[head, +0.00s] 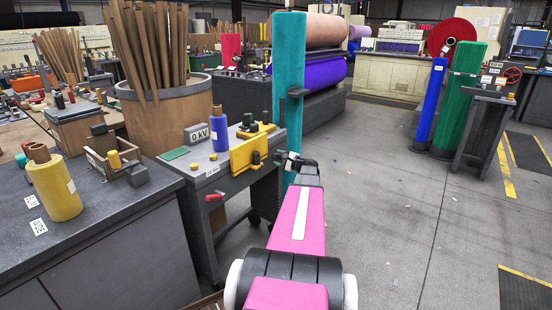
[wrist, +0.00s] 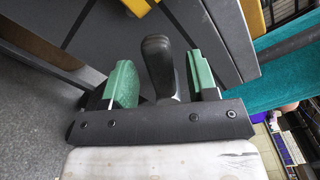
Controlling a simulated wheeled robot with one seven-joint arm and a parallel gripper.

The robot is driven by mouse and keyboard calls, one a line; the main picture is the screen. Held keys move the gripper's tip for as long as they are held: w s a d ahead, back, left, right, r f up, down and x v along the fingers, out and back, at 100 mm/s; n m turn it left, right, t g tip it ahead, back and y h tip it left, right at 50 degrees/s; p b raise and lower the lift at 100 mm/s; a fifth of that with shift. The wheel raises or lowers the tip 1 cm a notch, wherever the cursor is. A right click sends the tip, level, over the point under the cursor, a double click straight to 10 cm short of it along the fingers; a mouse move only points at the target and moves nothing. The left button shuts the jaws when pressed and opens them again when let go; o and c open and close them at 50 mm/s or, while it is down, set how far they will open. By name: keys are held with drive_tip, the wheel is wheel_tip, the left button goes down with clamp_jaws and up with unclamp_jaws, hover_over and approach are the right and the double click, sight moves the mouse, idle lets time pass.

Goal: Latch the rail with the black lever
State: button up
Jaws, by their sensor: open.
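The black lever (wrist: 160,66) stands between the two green finger pads of my gripper (wrist: 163,82) in the wrist view. A dark bar, possibly the rail (wrist: 292,48), crosses the teal roll in the wrist view. I cannot tell whether it is latched.
A grey counter (head: 105,225) stands left. The floor (head: 390,200) to the right is mostly clear.

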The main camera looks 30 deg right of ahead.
drive_tip(key=shift+x, duration=1.1)
clamp_jaws()
